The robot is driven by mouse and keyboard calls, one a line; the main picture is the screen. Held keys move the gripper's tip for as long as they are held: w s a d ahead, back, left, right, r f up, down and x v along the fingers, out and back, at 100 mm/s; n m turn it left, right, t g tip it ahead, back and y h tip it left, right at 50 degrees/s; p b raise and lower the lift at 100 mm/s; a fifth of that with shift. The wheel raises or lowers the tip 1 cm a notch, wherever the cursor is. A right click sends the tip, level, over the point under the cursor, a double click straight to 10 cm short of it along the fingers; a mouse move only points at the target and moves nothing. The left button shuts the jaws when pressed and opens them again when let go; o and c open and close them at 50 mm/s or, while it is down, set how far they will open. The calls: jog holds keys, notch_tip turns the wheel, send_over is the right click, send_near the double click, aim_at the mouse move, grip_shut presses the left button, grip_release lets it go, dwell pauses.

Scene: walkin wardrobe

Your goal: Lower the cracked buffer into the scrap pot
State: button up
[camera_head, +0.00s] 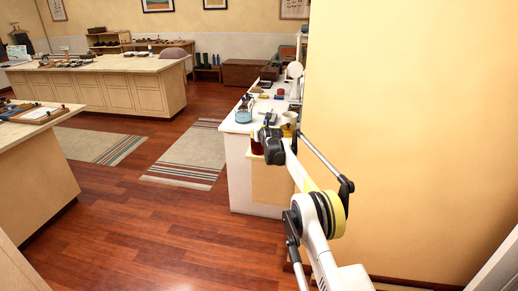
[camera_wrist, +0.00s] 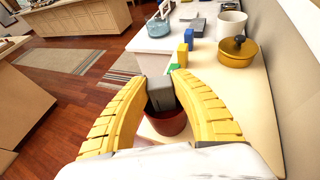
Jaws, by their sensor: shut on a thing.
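My gripper (camera_wrist: 162,80) has its two yellow fingers closed on a grey block (camera_wrist: 160,93), which looks like the buffer. I cannot make out a crack on it. A dark red pot (camera_wrist: 168,127) stands on the pale counter directly below the block, and its near side is partly hidden by my wrist. The block's lower end overlaps the pot's mouth; I cannot tell whether it is inside or just above. In the head view, the red pot (camera_head: 257,144) shows beside my gripper (camera_head: 268,137) near the counter's front end. The block is not clear there.
Green (camera_wrist: 173,68), yellow (camera_wrist: 182,54) and blue (camera_wrist: 188,39) blocks stand just beyond the pot. A mustard pot (camera_wrist: 236,60) with a dark knob and a white mug (camera_wrist: 231,24) stand to the right. A blue glass bowl (camera_wrist: 158,28) is farther back. A wall (camera_head: 410,130) borders the right.

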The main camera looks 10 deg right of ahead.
jog(key=shift+f+b, duration=0.45)
jog(key=shift+f, duration=0.45)
dwell(0.7)
jog(key=o, duration=1)
jog(key=s+r+n+g, duration=0.1)
jog(key=s+r+n, duration=0.5)
jog(key=s, duration=0.7)
jog(key=s+r+n+g, duration=0.1)
jog(key=s+r+n, duration=0.55)
jog(key=s, duration=0.55)
jog(key=s+r+n+g, duration=0.1)
jog(key=s+r+n, duration=0.45)
jog(key=s, duration=0.75)
jog(key=s+f+n+g, duration=0.1)
jog(key=s+f+n, duration=0.1)
jog(key=s+n, duration=0.4)
jog(key=s+f+n+g, duration=0.1)
jog(key=s+f+n, duration=0.2)
jog(key=s, duration=1.3)
jog(key=s+f+n+g, duration=0.1)
jog(key=s+f+n, duration=0.2)
jog(key=s+n, duration=0.5)
jog(key=shift+s+a+f+n+g, duration=0.15)
jog(key=shift+s, duration=0.65)
jog(key=shift+s+a+f+n+g, duration=0.1)
jog(key=shift+s+n+g, duration=0.05)
jog(key=shift+s, duration=0.65)
